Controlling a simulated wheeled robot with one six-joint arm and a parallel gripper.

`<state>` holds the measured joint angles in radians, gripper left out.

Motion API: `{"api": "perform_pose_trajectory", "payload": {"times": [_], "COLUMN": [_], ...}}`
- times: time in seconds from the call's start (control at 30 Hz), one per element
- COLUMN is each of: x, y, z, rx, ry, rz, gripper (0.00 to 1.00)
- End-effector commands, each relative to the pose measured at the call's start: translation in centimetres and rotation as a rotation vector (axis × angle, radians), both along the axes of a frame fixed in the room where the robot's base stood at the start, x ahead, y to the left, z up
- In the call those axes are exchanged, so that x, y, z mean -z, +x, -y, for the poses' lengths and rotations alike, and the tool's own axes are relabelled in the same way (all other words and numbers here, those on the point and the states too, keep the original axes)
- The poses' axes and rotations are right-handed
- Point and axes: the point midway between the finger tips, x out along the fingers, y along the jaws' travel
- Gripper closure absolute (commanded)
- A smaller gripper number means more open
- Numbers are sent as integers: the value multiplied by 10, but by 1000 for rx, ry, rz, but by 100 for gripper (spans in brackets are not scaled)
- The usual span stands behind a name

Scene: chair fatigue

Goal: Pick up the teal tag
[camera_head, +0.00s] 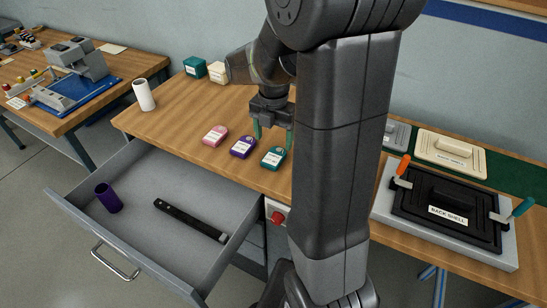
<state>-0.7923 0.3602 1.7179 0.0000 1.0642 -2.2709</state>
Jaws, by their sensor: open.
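The teal tag (273,157) lies on the wooden table near its front edge, with a white label on it. It is the rightmost of a row of three tags, beside a purple tag (243,147) and a pink tag (215,135). My gripper (272,137) points down just above and behind the teal tag. Its greenish fingers are apart with nothing seen between them. Whether the fingertips touch the tag or the table cannot be told. My arm hides the table to the right of the tag.
An open grey drawer (160,171) below the table holds a purple cup (108,198) and a black bar (189,220). A white cylinder (144,95) and small teal and cream boxes stand at the back left. A black back shell fixture (447,210) is at the right.

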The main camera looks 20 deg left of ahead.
Motion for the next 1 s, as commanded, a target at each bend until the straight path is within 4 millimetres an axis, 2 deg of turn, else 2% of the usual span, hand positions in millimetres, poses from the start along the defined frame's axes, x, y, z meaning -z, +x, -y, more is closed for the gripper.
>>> {"api": "perform_pose_trajectory", "payload": {"times": [0.17, 0.43, 0.77, 1.0], "x": [12, 51, 57, 57], "y": [0, -1, -1, -1], "z": [1, 3, 3, 3], "rx": [0, 0, 0, 0], "ry": [-1, -2, 1, 1], "rz": [-1, -2, 1, 1], "gripper": [29, 29, 29, 76]}}
